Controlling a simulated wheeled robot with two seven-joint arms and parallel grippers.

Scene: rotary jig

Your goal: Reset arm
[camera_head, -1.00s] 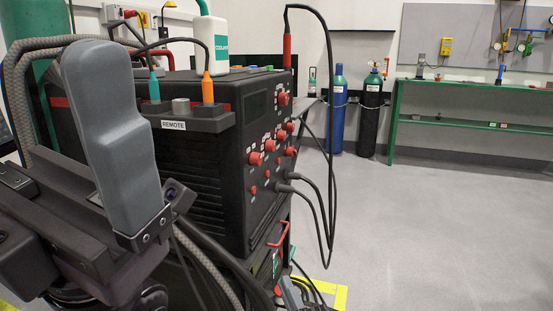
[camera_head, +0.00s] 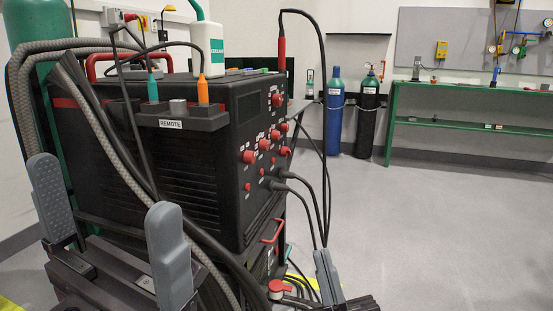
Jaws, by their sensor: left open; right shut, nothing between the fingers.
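My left gripper (camera_head: 110,232) is low at the left, in front of the black welding machine (camera_head: 180,160). Its two grey fingers point up and stand wide apart, with nothing between them. My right gripper (camera_head: 328,277) is at the bottom edge, right of the machine's lower front. Its grey fingers are together and hold nothing that I can see. Its lower part is cut off by the picture edge.
Thick hoses and cables (camera_head: 135,175) hang down the machine's near side, close behind my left gripper. A coolant bottle (camera_head: 208,50) stands on top. Gas cylinders (camera_head: 335,115) and a green bench (camera_head: 470,121) stand at the back. The floor (camera_head: 440,230) at right is clear.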

